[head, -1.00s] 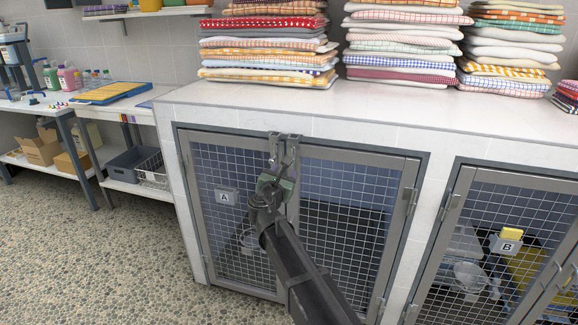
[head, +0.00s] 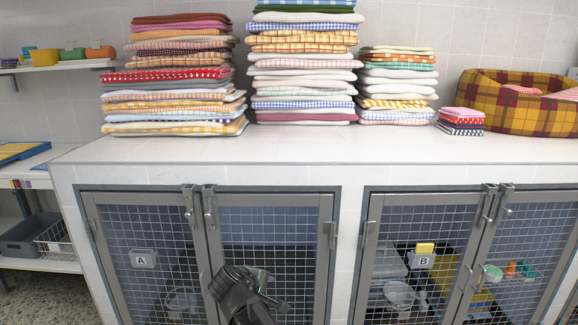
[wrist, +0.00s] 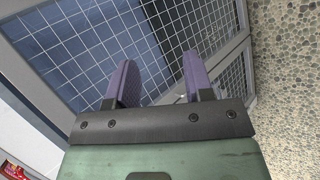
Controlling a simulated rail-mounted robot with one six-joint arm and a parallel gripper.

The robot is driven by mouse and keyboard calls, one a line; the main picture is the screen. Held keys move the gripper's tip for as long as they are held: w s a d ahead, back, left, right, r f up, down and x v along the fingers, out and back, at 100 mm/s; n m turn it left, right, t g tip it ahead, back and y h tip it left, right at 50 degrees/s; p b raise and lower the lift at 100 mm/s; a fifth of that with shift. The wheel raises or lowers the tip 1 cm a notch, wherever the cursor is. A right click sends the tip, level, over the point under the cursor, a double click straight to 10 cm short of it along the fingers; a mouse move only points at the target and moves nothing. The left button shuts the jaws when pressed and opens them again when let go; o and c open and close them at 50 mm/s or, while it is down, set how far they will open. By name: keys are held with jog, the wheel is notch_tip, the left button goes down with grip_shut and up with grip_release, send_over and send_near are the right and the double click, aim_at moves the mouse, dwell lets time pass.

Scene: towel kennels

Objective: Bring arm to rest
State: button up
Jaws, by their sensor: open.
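My gripper (wrist: 160,82) shows in the wrist view with its two purple fingers apart and nothing between them. Wire mesh lies beyond the fingers. In the head view my folded arm (head: 243,297) is low in front of the right door (head: 290,225) of kennel A. A green part of the gripper shows behind the dark links there, and its fingertips are hidden. The left door (head: 140,225) of kennel A, with label A, looks closed, as does the right one. Their latch handles (head: 209,203) are clear of my gripper.
Towel stacks (head: 300,70) and a plaid pet bed (head: 525,103) stand on the white counter (head: 250,155) above the kennels. Kennel B, with its label (head: 422,261), is to the right. A shelf with a wire basket (head: 58,238) is at the left. Pebbled floor (wrist: 285,80) shows in the wrist view.

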jog(key=s+d+f+m+g+y, duration=0.2)
jog(key=s+d+f+m+g, duration=0.15)
jog(key=s+d+m, duration=0.7)
jog(key=s+d+f+m+g+y, duration=0.25)
jog(key=s+d+g, duration=0.3)
jog(key=d, duration=0.95)
notch_tip(320, 180, up, 26)
jog(key=p, duration=2.5)
jog(key=shift+a+f+t, duration=0.2)
jog(key=shift+a+t, duration=0.2)
